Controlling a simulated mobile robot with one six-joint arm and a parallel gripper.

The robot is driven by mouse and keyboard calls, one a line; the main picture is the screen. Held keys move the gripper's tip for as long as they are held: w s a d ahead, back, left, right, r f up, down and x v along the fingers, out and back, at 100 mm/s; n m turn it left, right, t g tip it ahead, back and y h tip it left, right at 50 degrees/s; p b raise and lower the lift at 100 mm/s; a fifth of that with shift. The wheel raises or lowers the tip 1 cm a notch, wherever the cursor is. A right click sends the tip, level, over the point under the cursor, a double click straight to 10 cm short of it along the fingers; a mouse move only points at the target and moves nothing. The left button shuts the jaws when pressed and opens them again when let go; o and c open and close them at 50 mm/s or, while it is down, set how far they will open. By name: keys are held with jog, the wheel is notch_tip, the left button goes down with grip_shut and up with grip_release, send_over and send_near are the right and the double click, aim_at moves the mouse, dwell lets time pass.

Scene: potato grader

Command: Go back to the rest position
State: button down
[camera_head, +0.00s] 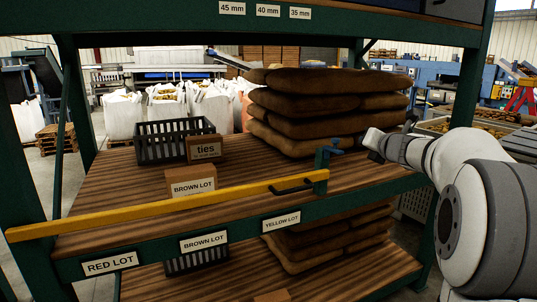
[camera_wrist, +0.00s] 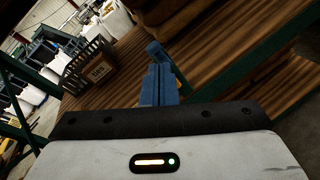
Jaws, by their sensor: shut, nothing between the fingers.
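My gripper (camera_head: 334,151) is at the right end of the shelf front, close to the green bracket (camera_head: 321,170) that holds the end of the yellow bar (camera_head: 160,208). Its blue fingers are together and empty, and they also show in the wrist view (camera_wrist: 156,55). The yellow bar runs across the shelf front and has a black handle (camera_head: 293,187) near its right end. I cannot tell whether the fingers touch the bracket. In the wrist view only a little yellow shows beside the fingers.
Brown sacks (camera_head: 318,103) are stacked on the wooden shelf (camera_head: 125,183). A dark crate (camera_head: 160,140), a "ties" box (camera_head: 206,148) and a "BROWN LOT" box (camera_head: 192,181) stand left of them. A lower shelf holds more sacks (camera_head: 325,240). Green posts frame the rack.

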jog(key=s+a+f+m+g+p, duration=0.1)
jog(key=s+a+f+m+g, duration=0.3)
jog(key=s+m, duration=0.6)
jog(key=s+a+f+m+g+h+p, duration=0.1)
jog(key=s+a+f+m+g, duration=0.3)
jog(key=s+m, duration=0.7)
jog(key=s+a+f+m+g+h+p, duration=0.1)
jog(key=s+a+f+m+g+p, duration=0.1)
jog(key=s+a+f+m+g, duration=0.2)
jog(key=s+a+f+m, duration=0.1)
jog(key=s+f+m, duration=0.2)
jog(key=s, duration=0.4)
jog(key=s+a+f+m, duration=0.2)
jog(key=s+f+m, duration=0.2)
jog(key=s, duration=0.2)
jog(key=shift+s+g, duration=0.35)
jog(key=shift+g, duration=0.05)
jog(key=c, duration=2.2)
grip_release()
